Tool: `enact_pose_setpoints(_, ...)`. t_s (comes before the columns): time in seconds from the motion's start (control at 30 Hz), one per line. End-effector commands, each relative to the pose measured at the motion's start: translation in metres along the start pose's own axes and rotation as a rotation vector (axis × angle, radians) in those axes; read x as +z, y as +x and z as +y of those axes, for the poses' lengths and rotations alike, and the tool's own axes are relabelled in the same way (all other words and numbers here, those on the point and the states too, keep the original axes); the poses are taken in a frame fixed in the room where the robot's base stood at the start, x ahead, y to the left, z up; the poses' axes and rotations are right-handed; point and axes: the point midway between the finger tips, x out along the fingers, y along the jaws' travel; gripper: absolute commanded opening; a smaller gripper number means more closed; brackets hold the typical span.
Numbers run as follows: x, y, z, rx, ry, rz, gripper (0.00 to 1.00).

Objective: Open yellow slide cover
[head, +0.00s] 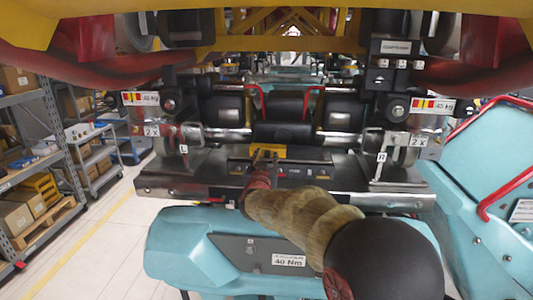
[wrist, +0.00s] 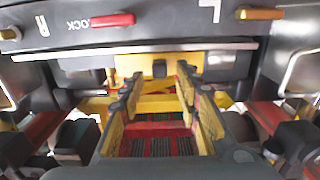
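The yellow slide cover (head: 293,152) is a small yellow plate in the middle of the dark panel on the coaster train. In the wrist view a yellow plate (wrist: 187,59) with a small black knob (wrist: 159,68) lies under the panel edge, straight ahead of my fingers. My gripper (head: 265,154) is at the left part of the cover in the head view. In the wrist view my gripper (wrist: 158,84) is open, its yellow-padded fingers on either side of the knob. Nothing is held between them. Whether the fingertips touch the plate I cannot tell.
A red lever (wrist: 113,20) beside the upside-down word LOCK sits on the panel (wrist: 160,25). Metal handles marked L (head: 187,139) and R (head: 385,160) flank the panel. Turquoise seats (head: 485,225) stand at right. Shelves (head: 35,165) stand left, beside clear floor (head: 95,250).

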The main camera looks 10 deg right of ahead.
Motion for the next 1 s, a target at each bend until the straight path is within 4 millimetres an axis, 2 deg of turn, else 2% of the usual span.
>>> enact_pose_setpoints(0.2, -0.001, 0.02, 0.0, 0.0, 0.001, 0.001, 0.33)
enact_pose_setpoints(0.53, -0.001, 0.022, 0.0, -0.001, 0.001, 0.0, 0.33)
enact_pose_setpoints(1.0, -0.001, 0.022, 0.0, -0.001, 0.001, 0.0, 0.06)
